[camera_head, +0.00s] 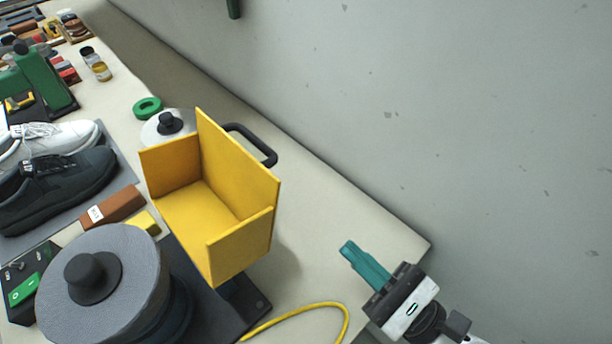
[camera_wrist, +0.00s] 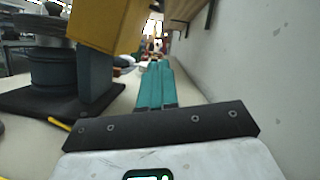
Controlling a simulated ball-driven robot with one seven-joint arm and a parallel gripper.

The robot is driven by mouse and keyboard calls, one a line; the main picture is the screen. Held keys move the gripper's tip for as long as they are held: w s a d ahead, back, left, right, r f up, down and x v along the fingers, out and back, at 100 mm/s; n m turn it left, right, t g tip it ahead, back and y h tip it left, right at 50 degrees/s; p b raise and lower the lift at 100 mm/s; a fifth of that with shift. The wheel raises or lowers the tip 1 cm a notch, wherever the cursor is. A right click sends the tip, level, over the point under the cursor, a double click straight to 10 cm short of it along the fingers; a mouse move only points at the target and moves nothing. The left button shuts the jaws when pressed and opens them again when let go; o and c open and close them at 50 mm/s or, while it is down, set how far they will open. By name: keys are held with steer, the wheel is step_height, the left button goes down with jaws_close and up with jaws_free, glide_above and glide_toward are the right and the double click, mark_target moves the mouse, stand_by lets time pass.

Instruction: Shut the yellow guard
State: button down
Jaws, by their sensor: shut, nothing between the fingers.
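The yellow guard (camera_head: 228,213) is an open-sided box of yellow plates in the middle of the head view. It stands swung up beside the grey round wheel (camera_head: 135,277), which is uncovered. A black handle (camera_head: 262,146) sticks out from the guard's far side. In the wrist view the guard (camera_wrist: 108,24) shows in part at the upper left, on a grey post (camera_wrist: 93,75). My gripper (camera_head: 348,247) has teal fingers, shut and empty. It is to the right of the guard, apart from it, near the bench's wall-side edge.
A dark base plate (camera_head: 258,301) and a yellow cable (camera_head: 325,305) lie between the wheel and my gripper. The grey wall (camera_head: 430,120) runs close along the right. Shoes (camera_head: 60,183), a brown block (camera_head: 112,207) and a green ring (camera_head: 148,107) are on the bench beyond.

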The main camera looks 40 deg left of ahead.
steer(key=s+a+r+p, duration=0.1)
steer(key=a+r+p, duration=0.2)
steer(key=a+r, duration=0.6)
steer(key=shift+a+m+y+p, duration=0.3)
steer(key=shift+a+m+p, duration=0.1)
steer(key=shift+a, duration=0.75)
steer(key=shift+s, duration=0.1)
